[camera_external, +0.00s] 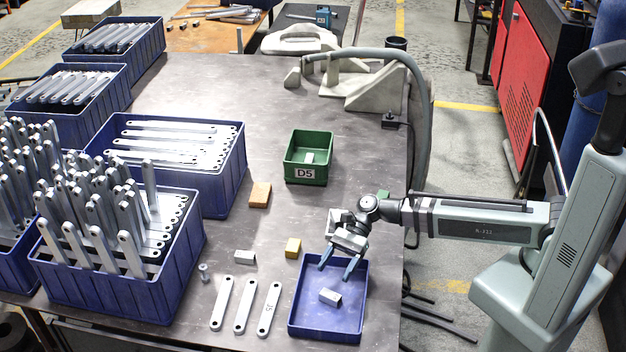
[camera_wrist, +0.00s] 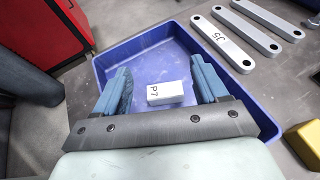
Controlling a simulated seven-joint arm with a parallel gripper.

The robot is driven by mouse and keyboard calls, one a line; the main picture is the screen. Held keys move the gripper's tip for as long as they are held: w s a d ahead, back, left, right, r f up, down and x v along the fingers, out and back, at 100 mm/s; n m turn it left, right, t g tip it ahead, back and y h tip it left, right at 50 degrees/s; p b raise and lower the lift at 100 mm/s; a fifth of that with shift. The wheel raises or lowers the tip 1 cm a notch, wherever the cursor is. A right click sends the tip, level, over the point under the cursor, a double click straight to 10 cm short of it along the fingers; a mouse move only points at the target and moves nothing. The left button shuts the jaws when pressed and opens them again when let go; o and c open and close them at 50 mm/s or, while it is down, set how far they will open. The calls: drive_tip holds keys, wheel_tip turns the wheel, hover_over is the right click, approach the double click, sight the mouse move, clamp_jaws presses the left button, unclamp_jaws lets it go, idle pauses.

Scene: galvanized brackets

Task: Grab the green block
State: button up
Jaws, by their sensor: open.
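A small green block (camera_external: 384,196) lies on the grey table near the right edge, just behind my wrist in the external view. My arm partly covers it there, and it is not in the wrist view. My gripper (camera_external: 338,268) is open and empty above the back part of a shallow blue tray (camera_external: 361,310), to the front left of the green block. In the wrist view my open gripper (camera_wrist: 160,76) has a white block marked P7 (camera_wrist: 165,93) showing between its fingers, down in the tray; the same block also shows in the external view (camera_external: 330,296).
A green bin marked D5 (camera_external: 308,178) holds a pale block. A yellow block (camera_external: 293,248), an orange block (camera_external: 260,195), a grey block (camera_external: 245,257) and three flat brackets (camera_external: 244,306) lie on the table. Blue crates of brackets (camera_external: 225,190) fill the left.

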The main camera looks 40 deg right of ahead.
drive_tip(key=w+d+r+m+t, duration=0.2)
drive_tip(key=w+d+r+t, duration=0.35)
drive_tip(key=w+d, duration=0.7)
drive_tip(key=n+h, duration=0.4)
drive_tip(key=h, duration=0.9)
hover_over(383, 195)
drive_tip(key=shift+g, duration=0.25)
drive_tip(key=f, duration=0.8)
drive_tip(key=shift+w+a+f, duration=0.15)
drive_tip(key=shift+a+f, duration=0.1)
drive_tip(key=shift+a, duration=0.15)
drive_tip(key=shift+d+f, duration=0.2)
drive_tip(key=shift+f, duration=1.1)
drive_tip(key=shift+d+f, duration=0.15)
drive_tip(key=shift+f, duration=1.15)
drive_tip(key=shift+c, duration=0.3)
drive_tip(key=c, duration=1.1)
